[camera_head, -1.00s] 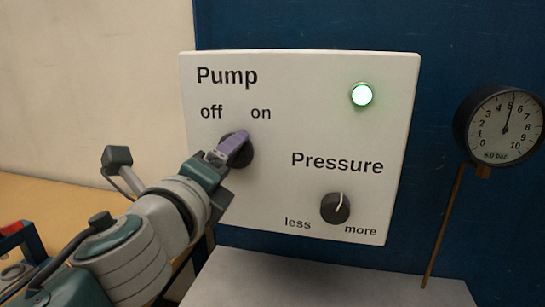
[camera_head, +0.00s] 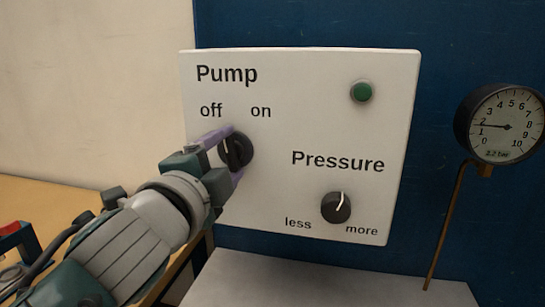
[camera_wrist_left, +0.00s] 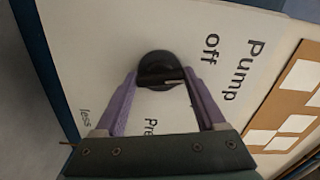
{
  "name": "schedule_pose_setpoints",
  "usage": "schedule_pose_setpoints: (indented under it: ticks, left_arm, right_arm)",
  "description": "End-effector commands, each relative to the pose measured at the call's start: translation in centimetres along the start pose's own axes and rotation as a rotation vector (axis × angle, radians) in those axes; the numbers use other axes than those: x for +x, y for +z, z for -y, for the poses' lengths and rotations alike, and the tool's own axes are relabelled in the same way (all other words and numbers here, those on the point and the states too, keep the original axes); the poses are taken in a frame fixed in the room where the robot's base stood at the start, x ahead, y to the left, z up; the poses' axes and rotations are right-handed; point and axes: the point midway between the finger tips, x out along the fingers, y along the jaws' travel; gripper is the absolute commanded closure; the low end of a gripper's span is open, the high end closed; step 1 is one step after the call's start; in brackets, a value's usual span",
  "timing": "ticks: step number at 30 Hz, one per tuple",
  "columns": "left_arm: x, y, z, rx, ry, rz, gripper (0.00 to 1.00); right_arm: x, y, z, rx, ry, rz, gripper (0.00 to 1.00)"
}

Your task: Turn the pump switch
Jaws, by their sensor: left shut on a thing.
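The pump switch (camera_head: 238,150) is a round black knob on the white panel (camera_head: 290,120), below the words "off" and "on". Its pale pointer line tilts up and left, toward "off". My left gripper (camera_head: 231,155) has its purple fingers on either side of the knob, shut on it. In the left wrist view, the knob (camera_wrist_left: 158,69) sits between the two fingertips (camera_wrist_left: 160,78). The lamp (camera_head: 361,92) on the panel is dark green and unlit. My right gripper is not in view.
The pressure knob (camera_head: 336,208) is at the panel's lower right, its pointer nearly upright. A round gauge (camera_head: 503,125) at right has its needle near 2. A grey ledge (camera_head: 330,280) lies below the panel. A corkboard with papers (camera_wrist_left: 295,110) shows in the left wrist view.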

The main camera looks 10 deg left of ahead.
Motion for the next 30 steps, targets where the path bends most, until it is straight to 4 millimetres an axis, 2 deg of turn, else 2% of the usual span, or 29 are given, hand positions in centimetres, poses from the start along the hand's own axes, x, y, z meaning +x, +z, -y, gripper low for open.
schedule_pose_setpoints:
  ticks: [12, 30]
  left_arm:
    - [0.0, -0.04, 0.08, -0.269, -0.001, -0.001, 0.83]
    - [0.01, -0.05, 0.09, -0.347, -0.002, -0.002, 0.83]
  right_arm:
    - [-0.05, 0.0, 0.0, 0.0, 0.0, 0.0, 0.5]
    - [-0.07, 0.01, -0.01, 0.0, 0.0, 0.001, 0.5]
